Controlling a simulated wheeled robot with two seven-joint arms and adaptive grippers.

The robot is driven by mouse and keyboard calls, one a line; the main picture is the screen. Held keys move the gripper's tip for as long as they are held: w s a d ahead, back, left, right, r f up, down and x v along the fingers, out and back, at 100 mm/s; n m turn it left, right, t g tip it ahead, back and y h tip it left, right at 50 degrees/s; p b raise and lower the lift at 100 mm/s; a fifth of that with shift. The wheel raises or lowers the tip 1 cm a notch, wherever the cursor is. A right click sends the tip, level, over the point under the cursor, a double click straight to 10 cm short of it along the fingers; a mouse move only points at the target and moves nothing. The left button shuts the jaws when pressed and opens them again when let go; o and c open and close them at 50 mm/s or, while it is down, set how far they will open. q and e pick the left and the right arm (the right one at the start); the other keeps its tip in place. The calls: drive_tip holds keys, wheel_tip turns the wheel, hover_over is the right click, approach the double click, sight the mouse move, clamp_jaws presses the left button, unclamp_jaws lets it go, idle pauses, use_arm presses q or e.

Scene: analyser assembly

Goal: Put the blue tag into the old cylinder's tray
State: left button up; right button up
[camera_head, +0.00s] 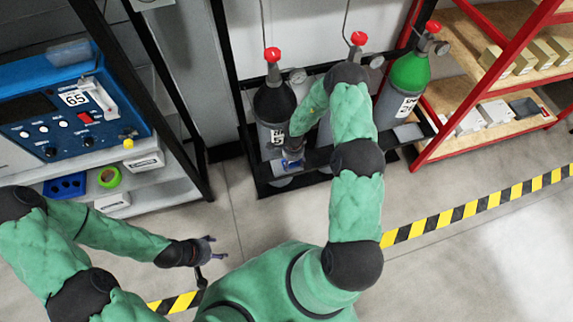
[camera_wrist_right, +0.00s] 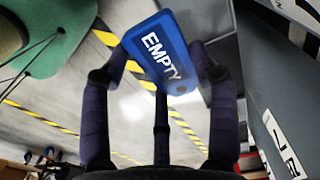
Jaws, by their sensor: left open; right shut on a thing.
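My right gripper (camera_head: 293,153) is shut on the blue tag (camera_wrist_right: 158,50), which reads EMPTY in white letters in the right wrist view. In the head view the gripper and the tag are low in front of the black-shouldered cylinder (camera_head: 273,103), just above the black rack's front. A small pale tray (camera_head: 283,182) shows below the gripper, partly hidden. I cannot tell whether the tag touches it. A green-topped cylinder (camera_head: 407,75) stands at the rack's right, and a middle cylinder is mostly hidden by my right arm. My left gripper (camera_head: 210,249) is open and empty above the floor.
A blue analyser (camera_head: 75,110) stands on a shelf at left, with green tape (camera_head: 109,177) and a blue holder (camera_head: 65,186) below. A red-framed shelf (camera_head: 500,105) stands at right. Another grey tray (camera_head: 408,132) sits before the green-topped cylinder. Striped tape crosses the floor.

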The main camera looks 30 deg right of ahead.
drive_tip(key=w+f+b, duration=0.1)
drive_tip(key=f, duration=0.1)
drive_tip(key=w+f+b, duration=0.1)
drive_tip(key=w+f, duration=0.3)
drive_tip(key=shift+f+b, duration=0.15)
drive_tip(key=shift+b, duration=0.25)
wheel_tip(320, 180, down, 3)
drive_tip(key=shift+r+b, duration=0.1)
drive_tip(key=shift+b, duration=0.85)
drive_tip(key=o, duration=1.1)
drive_tip(key=shift+s, duration=0.1)
